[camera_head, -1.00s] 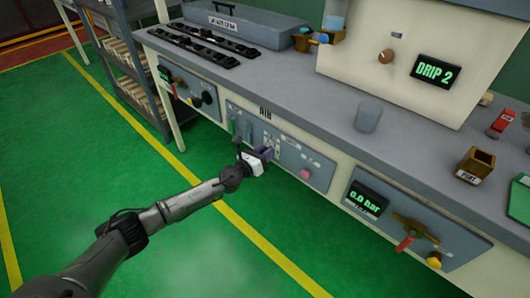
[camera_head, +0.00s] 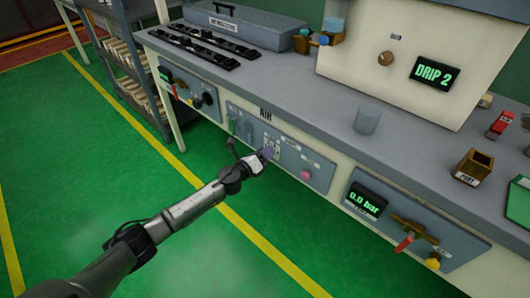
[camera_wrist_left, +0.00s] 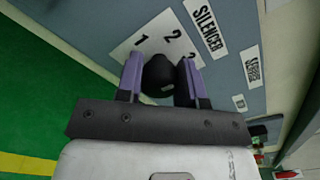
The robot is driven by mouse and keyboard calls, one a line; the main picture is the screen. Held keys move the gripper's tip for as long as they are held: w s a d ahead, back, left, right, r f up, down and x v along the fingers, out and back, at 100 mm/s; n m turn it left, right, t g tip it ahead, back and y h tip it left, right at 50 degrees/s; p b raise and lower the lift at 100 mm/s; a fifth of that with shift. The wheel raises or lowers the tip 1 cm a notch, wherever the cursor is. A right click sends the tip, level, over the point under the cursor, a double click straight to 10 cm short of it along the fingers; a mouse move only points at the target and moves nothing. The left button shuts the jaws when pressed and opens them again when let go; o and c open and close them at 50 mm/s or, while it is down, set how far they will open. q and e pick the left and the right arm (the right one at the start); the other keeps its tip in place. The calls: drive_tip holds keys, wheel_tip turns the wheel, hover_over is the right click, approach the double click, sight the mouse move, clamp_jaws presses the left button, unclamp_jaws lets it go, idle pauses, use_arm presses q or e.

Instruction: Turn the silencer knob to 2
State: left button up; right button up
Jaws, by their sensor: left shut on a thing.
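The silencer knob (camera_wrist_left: 159,77) is a dark round knob on a white scale plate (camera_wrist_left: 150,40) marked 1, 2 and 3, with a "SILENCER" label (camera_wrist_left: 206,26) beside it. My left gripper (camera_wrist_left: 160,75) is at the knob, its two purple fingers on either side of it, shut on it. In the head view my left gripper (camera_head: 266,154) reaches the grey "AIR" panel (camera_head: 290,158) on the bench front and hides the knob. The knob's pointer cannot be read clearly. My right gripper is out of view.
A pink button (camera_head: 305,175) sits right of my gripper on the same panel. A "0.0 bar" display (camera_head: 368,198) and a red-handled valve (camera_head: 405,243) are farther right. A "DRIP 2" display (camera_head: 434,74) stands above the bench. The green floor in front is clear.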

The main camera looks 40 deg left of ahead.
use_arm(q)
drive_tip(key=n+p, duration=0.1)
drive_tip(key=n, duration=0.2)
drive_tip(key=shift+n+p, duration=0.55)
drive_tip(key=shift+n, duration=0.95)
drive_tip(key=o, duration=0.9)
drive_tip(key=shift+s+a, duration=0.1)
